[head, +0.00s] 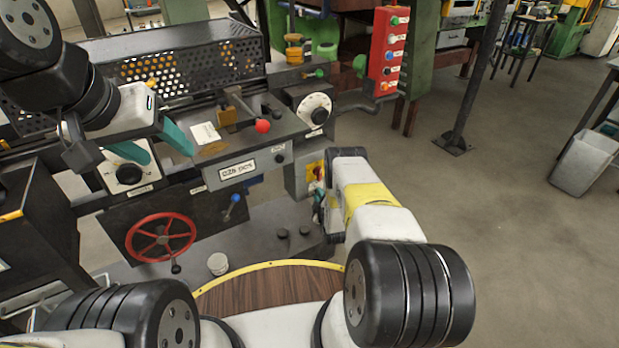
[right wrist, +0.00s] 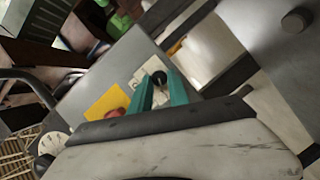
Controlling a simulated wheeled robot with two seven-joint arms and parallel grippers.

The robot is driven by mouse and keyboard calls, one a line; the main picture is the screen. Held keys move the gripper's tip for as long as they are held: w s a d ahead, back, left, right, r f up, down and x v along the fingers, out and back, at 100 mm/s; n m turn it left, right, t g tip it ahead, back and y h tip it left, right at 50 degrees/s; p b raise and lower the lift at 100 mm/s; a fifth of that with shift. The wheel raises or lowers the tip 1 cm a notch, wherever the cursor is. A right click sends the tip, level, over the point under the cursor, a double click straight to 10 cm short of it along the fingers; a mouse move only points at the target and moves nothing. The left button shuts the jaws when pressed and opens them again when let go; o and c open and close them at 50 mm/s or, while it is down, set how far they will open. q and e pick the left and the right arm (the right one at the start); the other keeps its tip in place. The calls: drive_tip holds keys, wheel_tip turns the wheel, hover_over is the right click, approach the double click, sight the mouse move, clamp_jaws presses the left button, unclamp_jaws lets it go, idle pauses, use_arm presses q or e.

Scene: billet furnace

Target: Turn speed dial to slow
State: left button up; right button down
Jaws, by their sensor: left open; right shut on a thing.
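In the right wrist view, a black knob, which looks like the speed dial (right wrist: 159,76), sits on a pale marked plate (right wrist: 148,68) on a grey control box (right wrist: 104,72). The teal fingers of my right gripper (right wrist: 160,90) are shut on it. The plate's marks are too small to read, so the setting cannot be told. In the head view, my right arm hides this knob and fingers. My left gripper (head: 160,145) is open and empty over the machine's front left, close to another black knob on a white plate (head: 129,174).
A yellow panel with a red button (right wrist: 115,112) sits beside the held knob. The machine also has a white round dial (head: 316,108), a red ball-ended lever (head: 262,126), a red handwheel (head: 160,237) and a blue-ended lever (head: 235,198). Open floor lies right (head: 500,220).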

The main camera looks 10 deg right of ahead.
drive_tip(key=c, duration=1.3)
unclamp_jaws()
drive_tip(key=s, duration=0.2)
drive_tip(key=s+r, duration=0.1)
drive_tip(key=s, duration=0.4)
drive_tip(key=shift+s+r, duration=0.2)
drive_tip(key=shift+s, duration=0.15)
